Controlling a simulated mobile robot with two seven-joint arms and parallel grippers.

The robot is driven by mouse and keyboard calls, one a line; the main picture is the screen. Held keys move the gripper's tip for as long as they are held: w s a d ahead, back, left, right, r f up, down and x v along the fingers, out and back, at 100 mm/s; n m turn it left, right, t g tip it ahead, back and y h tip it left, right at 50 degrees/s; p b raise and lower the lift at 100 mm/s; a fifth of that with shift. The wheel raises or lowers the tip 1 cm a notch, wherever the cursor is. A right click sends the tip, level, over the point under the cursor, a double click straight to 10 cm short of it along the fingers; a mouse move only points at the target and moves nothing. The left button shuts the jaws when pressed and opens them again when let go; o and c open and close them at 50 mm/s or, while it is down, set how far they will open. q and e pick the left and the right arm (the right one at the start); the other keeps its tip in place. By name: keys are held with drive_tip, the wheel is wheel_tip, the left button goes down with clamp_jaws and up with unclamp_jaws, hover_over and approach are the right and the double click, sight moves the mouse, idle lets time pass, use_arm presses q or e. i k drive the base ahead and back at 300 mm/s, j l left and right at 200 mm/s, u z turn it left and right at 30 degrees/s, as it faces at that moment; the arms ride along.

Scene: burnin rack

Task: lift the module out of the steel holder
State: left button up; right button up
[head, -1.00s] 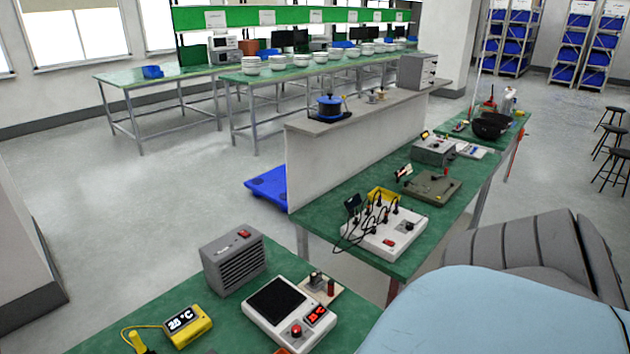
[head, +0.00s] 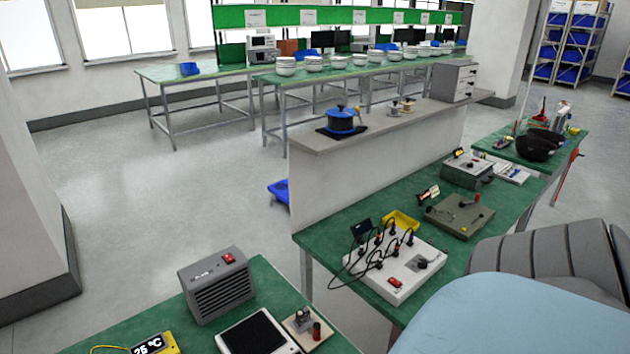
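I cannot make out for certain which thing is the module or its steel holder. A small dark block with an orange and white face (head: 428,194) stands tilted on the green bench at the right, beside an olive plate (head: 460,215). A grey metal box (head: 468,171) sits farther back on the same bench. Neither of my grippers shows in the head view.
A near green table (head: 268,284) holds a grey ribbed heater (head: 216,285), a white plate unit (head: 256,332) and a yellow thermometer (head: 155,345). A low wall (head: 380,160) runs behind the bench. The floor (head: 150,215) at the left is clear.

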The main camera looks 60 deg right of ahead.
sight(302, 316)
drive_tip(key=k+l, duration=0.1)
drive_tip(key=l, duration=0.85)
drive_tip(key=k+l, duration=0.15)
drive_tip(key=l, duration=0.8)
drive_tip(key=k, duration=0.05)
